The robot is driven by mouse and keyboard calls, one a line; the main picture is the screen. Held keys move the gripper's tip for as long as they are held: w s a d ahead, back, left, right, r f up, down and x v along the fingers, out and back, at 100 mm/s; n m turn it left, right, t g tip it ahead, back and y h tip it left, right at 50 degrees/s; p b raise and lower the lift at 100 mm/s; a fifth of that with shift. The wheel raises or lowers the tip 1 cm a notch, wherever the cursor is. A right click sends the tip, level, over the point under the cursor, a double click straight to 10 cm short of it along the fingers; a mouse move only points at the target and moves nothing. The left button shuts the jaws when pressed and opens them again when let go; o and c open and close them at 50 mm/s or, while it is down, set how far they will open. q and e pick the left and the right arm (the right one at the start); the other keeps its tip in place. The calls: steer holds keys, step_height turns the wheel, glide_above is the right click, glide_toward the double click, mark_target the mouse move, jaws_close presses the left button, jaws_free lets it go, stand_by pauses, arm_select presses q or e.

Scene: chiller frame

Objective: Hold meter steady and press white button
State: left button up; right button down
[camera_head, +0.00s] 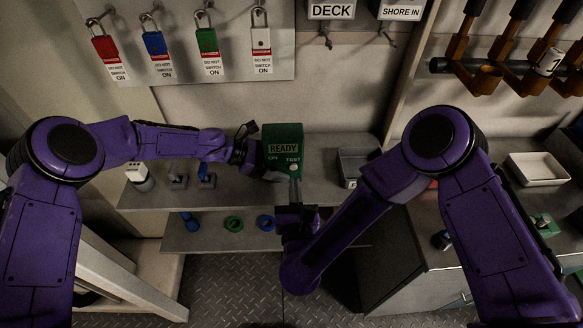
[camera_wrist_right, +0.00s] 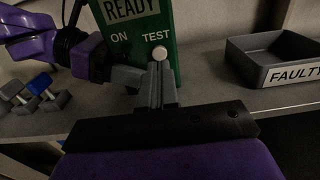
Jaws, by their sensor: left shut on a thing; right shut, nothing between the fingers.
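The green meter (camera_head: 283,141) stands upright on the shelf, with a READY label and ON and TEST markings on its front. It also shows in the right wrist view (camera_wrist_right: 185,52). The white button (camera_head: 293,167) sits below TEST and shows above the right fingertips in the right wrist view (camera_wrist_right: 159,53). My left gripper (camera_head: 266,170) is shut on the meter's lower left side. My right gripper (camera_head: 295,183) is shut and empty, its fingertips just below the button. I cannot tell whether they touch it.
A grey tray marked FAULTY (camera_wrist_right: 275,62) stands right of the meter, also in the head view (camera_head: 358,163). Padlocks with tags hang on a board (camera_head: 180,72) at upper left. A white tray (camera_head: 538,169) is far right.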

mark_target(294, 168)
steer(key=shift+w, duration=1.45)
steer(key=shift+w, duration=0.55)
stand_by(0.3)
steer(key=s, duration=0.7)
stand_by(0.5)
arm_select(q)
steer(key=o, duration=0.9)
steer(key=shift+c, duration=0.2)
steer(key=v, duration=1.2)
